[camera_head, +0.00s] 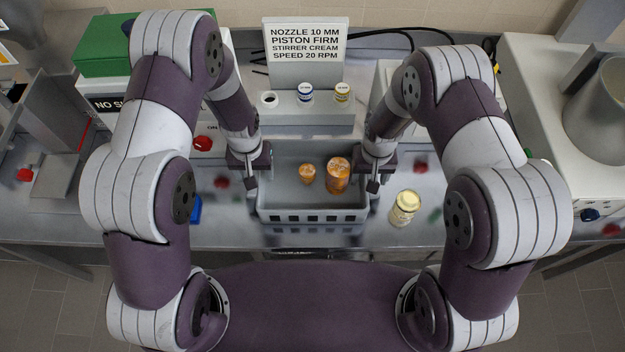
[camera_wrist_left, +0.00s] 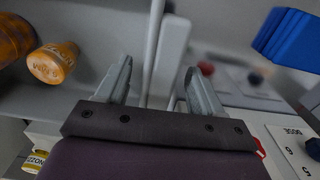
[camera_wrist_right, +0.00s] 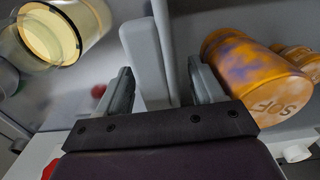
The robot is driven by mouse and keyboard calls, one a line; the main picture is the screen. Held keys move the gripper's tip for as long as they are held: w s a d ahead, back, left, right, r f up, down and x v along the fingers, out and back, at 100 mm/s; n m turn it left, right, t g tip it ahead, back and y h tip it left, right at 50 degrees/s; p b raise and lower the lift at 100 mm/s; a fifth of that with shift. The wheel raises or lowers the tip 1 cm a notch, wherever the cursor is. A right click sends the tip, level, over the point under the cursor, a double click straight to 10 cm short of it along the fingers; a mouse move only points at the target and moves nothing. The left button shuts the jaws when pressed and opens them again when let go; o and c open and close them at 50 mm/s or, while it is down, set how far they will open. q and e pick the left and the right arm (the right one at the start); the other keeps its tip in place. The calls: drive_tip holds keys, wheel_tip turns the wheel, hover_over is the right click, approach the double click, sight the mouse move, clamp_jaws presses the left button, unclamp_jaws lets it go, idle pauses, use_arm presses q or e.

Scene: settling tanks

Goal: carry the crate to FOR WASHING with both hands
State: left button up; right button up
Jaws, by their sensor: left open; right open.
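The grey crate (camera_head: 312,216) stands on the steel bench with slots along its front wall. A small orange jar (camera_head: 307,173) and a larger orange jar (camera_head: 337,175) are inside it. My left gripper (camera_head: 250,172) is at the crate's left side wall and my right gripper (camera_head: 376,174) is at its right side wall. In the left wrist view the open fingers (camera_wrist_left: 160,80) stand on either side of a grey upright part of the crate. In the right wrist view the open fingers (camera_wrist_right: 163,85) do the same. I see no FOR WASHING label.
A sign (camera_head: 305,45) stands behind the crate, above a grey rack (camera_head: 310,119) with small jars. A cream-lidded jar (camera_head: 404,207) stands just right of the crate. A blue object (camera_head: 195,211) lies to its left. The bench's front edge is close to the crate.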

use_arm(q)
drive_tip(key=shift+f, duration=0.1)
use_arm(e)
drive_tip(key=shift+f, duration=0.1)
